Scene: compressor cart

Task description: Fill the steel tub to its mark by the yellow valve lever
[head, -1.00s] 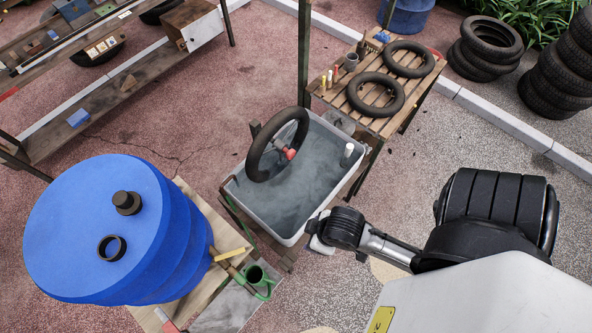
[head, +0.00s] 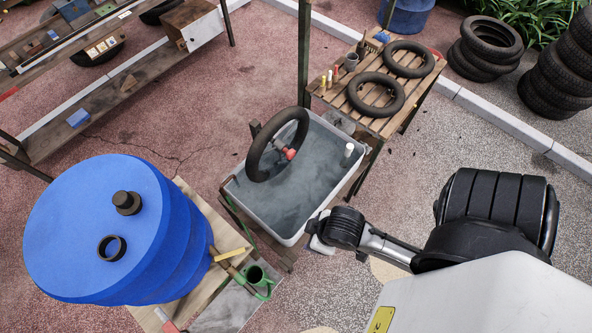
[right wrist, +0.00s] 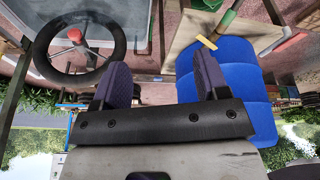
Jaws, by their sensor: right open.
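The grey steel tub (head: 262,232) stands in the middle of the head view with water in it; I cannot make out its mark. The yellow valve lever (head: 232,254) is on a pipe by the blue barrel (head: 95,220), left of the tub. The lever also shows in the right wrist view (right wrist: 207,42), above and beyond my fingers. My right gripper (right wrist: 160,78) is open and empty, its fingers apart and not touching the lever. In the head view my right wrist is beside the tub's near right corner. My left gripper is in no view.
A slatted table (head: 345,92) with two tires stands behind the tub. Tire stacks (head: 485,50) are at the right. Paving between them is clear.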

